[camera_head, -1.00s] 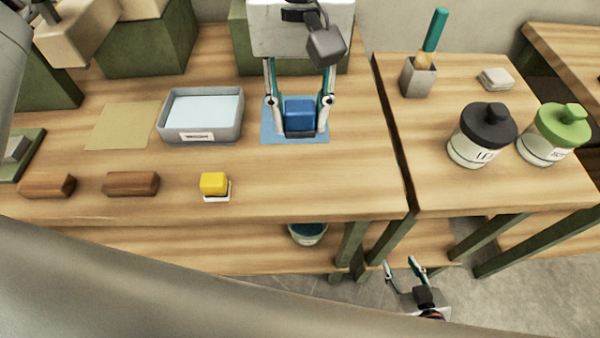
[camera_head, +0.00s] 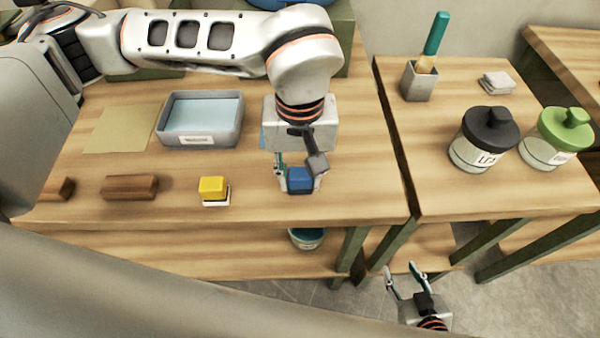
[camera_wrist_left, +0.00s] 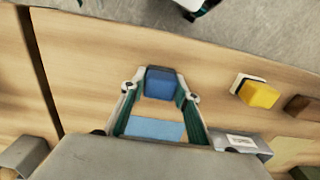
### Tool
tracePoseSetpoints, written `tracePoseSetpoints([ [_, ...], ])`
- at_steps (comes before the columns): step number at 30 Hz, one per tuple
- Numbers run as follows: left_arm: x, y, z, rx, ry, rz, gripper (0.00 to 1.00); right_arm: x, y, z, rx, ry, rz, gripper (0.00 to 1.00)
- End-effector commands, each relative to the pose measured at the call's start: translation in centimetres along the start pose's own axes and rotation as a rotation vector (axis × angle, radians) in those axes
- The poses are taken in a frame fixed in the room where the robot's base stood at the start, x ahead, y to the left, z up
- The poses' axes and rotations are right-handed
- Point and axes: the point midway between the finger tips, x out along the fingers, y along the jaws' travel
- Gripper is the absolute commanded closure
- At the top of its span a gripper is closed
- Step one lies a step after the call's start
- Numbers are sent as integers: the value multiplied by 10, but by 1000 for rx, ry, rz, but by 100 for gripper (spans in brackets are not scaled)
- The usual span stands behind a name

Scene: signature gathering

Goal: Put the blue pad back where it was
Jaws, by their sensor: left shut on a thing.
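The blue pad (camera_head: 299,181), a small block with a dark blue top, is between the fingers of my left gripper (camera_head: 297,184), which is shut on it. It is over the front part of the left table, right of the yellow block and roughly in line with it. Whether it touches the wood I cannot tell. The left wrist view shows the pad (camera_wrist_left: 161,82) between the fingertips, with a light blue sheet (camera_wrist_left: 155,129) lying on the table behind it. In the head view my wrist mostly hides that sheet. My right gripper (camera_head: 403,273) is open and empty, low beyond the table's front edge.
A yellow block (camera_head: 212,187) on a white base and brown blocks (camera_head: 130,187) line the table's front. A grey tray (camera_head: 199,142) and a tan sheet (camera_head: 122,128) lie behind. The right table holds a brush cup (camera_head: 418,82) and lidded jars (camera_head: 484,138).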

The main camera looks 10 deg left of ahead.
Motion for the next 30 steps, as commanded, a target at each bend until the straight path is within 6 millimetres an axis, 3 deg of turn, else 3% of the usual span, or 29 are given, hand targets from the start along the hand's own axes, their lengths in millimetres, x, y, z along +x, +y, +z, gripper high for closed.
tracePoseSetpoints([
  [10, 4, 0, 0, -1, 1, 0, 87, 2, 0, 2, -1, -1, 1, 60],
  [11, 4, 0, 0, -1, 1, -1, 67, 2, 0, 2, -2, 0, 1, 60],
  [12, 3, 0, 0, -1, 1, 0, 56, 1, 0, 1, -2, 0, 1, 60],
  [13, 3, 0, 0, -1, 1, 0, 53, 1, 1, 1, -2, 0, 2, 60],
  [24, 0, 0, 0, -1, 2, 1, 53, 1, 2, -3, -3, 4, 3, 60],
  [30, -23, 1, -2, -1, 7, 3, 53, 0, 2, -4, 0, 6, 2, 60],
])
